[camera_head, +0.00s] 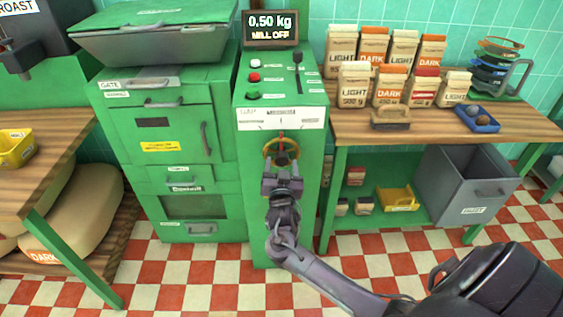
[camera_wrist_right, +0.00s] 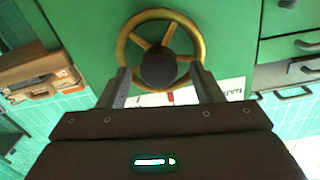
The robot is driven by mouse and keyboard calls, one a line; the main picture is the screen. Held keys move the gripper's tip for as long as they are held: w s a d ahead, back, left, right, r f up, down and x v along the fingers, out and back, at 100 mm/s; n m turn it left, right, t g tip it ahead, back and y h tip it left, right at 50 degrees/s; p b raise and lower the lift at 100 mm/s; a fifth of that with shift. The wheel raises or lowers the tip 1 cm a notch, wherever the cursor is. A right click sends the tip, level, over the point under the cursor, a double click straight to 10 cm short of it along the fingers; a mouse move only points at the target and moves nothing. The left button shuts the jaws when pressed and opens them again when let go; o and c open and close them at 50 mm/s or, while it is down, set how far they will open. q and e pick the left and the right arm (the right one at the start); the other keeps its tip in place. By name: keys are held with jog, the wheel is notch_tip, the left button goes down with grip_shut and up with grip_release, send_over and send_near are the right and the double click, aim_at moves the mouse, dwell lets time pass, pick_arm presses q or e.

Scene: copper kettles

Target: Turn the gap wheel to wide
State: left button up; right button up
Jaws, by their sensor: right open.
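The gap wheel is a brass spoked wheel (camera_head: 281,141) with a dark hub, on the front of the green mill column (camera_head: 254,200). A white scale label (camera_head: 281,117) is just above it; its small print is too blurred to read. In the right wrist view the wheel (camera_wrist_right: 160,28) fills the top middle. My right gripper (camera_head: 282,172) is in front of the wheel's lower part. In the right wrist view its two fingers (camera_wrist_right: 163,85) stand apart, reaching toward the rim, with nothing clearly held between them. Whether they touch the rim I cannot tell. My left gripper is out of view.
A display (camera_head: 270,28) reads 0.50 kg, MILL OFF. Buttons and a lever (camera_head: 298,65) sit on the column's top. A wooden table (camera_head: 440,118) with several coffee bags stands right, a grey bin (camera_head: 465,185) below it. Green cabinet (camera_head: 175,150) stands left.

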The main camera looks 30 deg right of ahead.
jog(key=shift+x, duration=0.85)
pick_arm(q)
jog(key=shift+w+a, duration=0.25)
pick_arm(e)
jog(key=shift+w+d, duration=0.1)
jog(key=shift+w, duration=0.05)
jog(key=shift+c, duration=0.3)
grip_shut()
